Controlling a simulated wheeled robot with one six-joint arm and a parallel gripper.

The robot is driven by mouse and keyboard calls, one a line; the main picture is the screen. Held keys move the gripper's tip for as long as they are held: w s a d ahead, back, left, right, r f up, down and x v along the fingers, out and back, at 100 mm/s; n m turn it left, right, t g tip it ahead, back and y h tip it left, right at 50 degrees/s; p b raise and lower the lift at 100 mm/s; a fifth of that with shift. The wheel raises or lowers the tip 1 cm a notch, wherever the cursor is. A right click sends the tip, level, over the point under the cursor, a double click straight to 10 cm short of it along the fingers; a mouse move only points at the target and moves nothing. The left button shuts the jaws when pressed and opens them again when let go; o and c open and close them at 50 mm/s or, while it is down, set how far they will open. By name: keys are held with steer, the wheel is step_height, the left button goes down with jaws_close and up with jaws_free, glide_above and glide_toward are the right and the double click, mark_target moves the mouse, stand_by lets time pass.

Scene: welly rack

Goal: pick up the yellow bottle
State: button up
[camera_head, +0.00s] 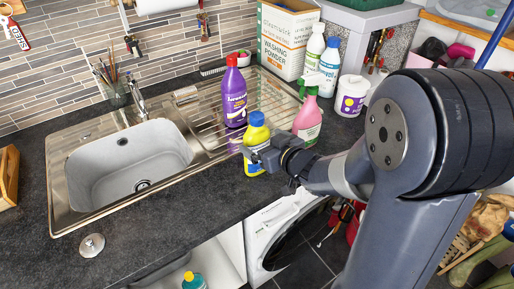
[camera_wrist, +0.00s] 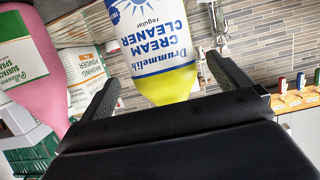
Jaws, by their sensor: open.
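The yellow bottle (camera_head: 256,137) stands upright on the dark worktop, just right of the sink. In the wrist view it is the cream cleaner bottle (camera_wrist: 158,45), with a white and blue label and a yellow end, shown upside down. My gripper (camera_head: 262,158) is at the bottle's front in the head view. In the wrist view my gripper (camera_wrist: 165,80) is open, with one finger on each side of the bottle and visible gaps between. The yellow part partly hides behind the gripper body.
A pink spray bottle (camera_head: 308,118) stands close on the right, also large in the wrist view (camera_wrist: 35,55). A purple bottle (camera_head: 233,92) stands behind on the drainer (camera_head: 268,98). The sink (camera_head: 130,165) is left.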

steer(key=shift+f+p+x, duration=0.2)
steer(key=shift+p+x, duration=0.25)
steer(key=shift+x, duration=2.3)
steer(key=shift+s+a, duration=0.15)
steer(key=shift+s, duration=0.05)
steer(key=shift+r, duration=0.1)
steer(key=c, duration=1.6)
